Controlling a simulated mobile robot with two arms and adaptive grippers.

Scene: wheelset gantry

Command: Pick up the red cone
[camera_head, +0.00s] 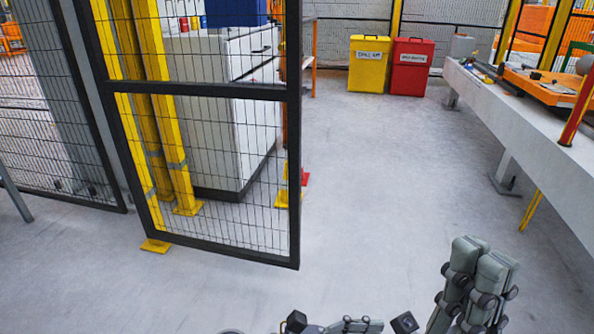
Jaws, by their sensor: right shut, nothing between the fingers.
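A small red piece (304,178) shows on the floor just right of the open gate's frame, beside the white cabinet. Most of it is hidden behind the frame, so I cannot tell whether it is the red cone; no whole cone is in view. My right gripper (482,262) is at the lower right, fingers up and pressed together, empty and far from the red piece. At the bottom edge, grey and black parts (350,326) of mine are cut off by the frame; they may be my left gripper, but its jaws cannot be read.
A black mesh gate (297,225) stands in front of the white cabinet (215,115) and yellow posts. A yellow bin (369,70) and a red bin (409,75) stand at the back. A long grey bench (530,120) runs along the right. The middle floor is clear.

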